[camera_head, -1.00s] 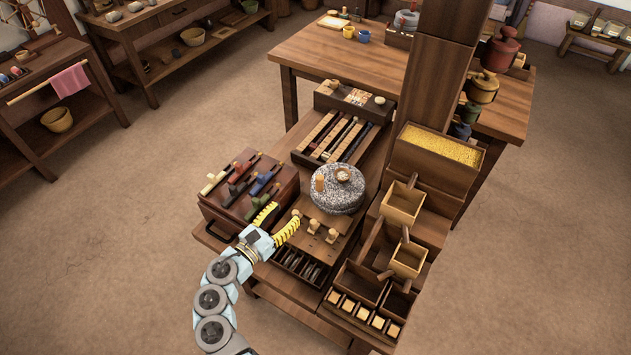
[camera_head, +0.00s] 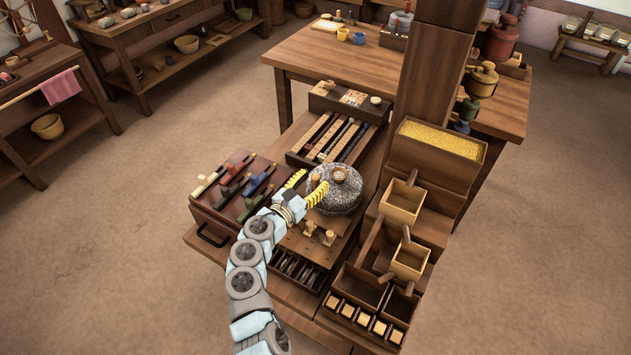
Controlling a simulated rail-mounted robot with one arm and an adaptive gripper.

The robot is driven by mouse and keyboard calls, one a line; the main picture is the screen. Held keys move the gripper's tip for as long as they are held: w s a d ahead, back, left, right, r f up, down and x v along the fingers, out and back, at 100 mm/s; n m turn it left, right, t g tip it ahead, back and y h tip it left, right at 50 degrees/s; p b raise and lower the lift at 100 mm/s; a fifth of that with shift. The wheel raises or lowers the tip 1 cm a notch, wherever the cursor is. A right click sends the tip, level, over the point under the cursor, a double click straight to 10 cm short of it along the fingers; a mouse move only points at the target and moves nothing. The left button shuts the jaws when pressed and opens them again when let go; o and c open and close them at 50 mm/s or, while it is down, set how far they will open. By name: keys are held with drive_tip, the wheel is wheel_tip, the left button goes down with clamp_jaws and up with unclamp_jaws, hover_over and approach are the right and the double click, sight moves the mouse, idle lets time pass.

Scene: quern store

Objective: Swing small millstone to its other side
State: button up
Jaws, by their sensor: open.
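The small millstone (camera_head: 345,195) is a speckled grey round stone on a wooden base on the near bench. A pale round piece sits at its centre top. A short wooden peg handle (camera_head: 315,180) stands at its left edge, partly hidden by my gripper. My gripper (camera_head: 306,186) has yellow ribbed fingers. It is open, at the stone's left side, with one finger close to the peg and the other further left. Whether a finger touches the peg or the stone cannot be told.
A dark red box with coloured handled tools (camera_head: 232,185) stands left of the stone. A slotted rack (camera_head: 330,138) lies behind it. Wooden pegs (camera_head: 329,237) stand in front. A thick post (camera_head: 432,85) and scoop-like wooden boxes (camera_head: 402,203) are to the right.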

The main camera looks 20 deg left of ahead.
drive_tip(key=shift+w+d+r, duration=0.1)
drive_tip(key=shift+w+d, duration=0.05)
drive_tip(key=shift+w, duration=0.4)
clamp_jaws()
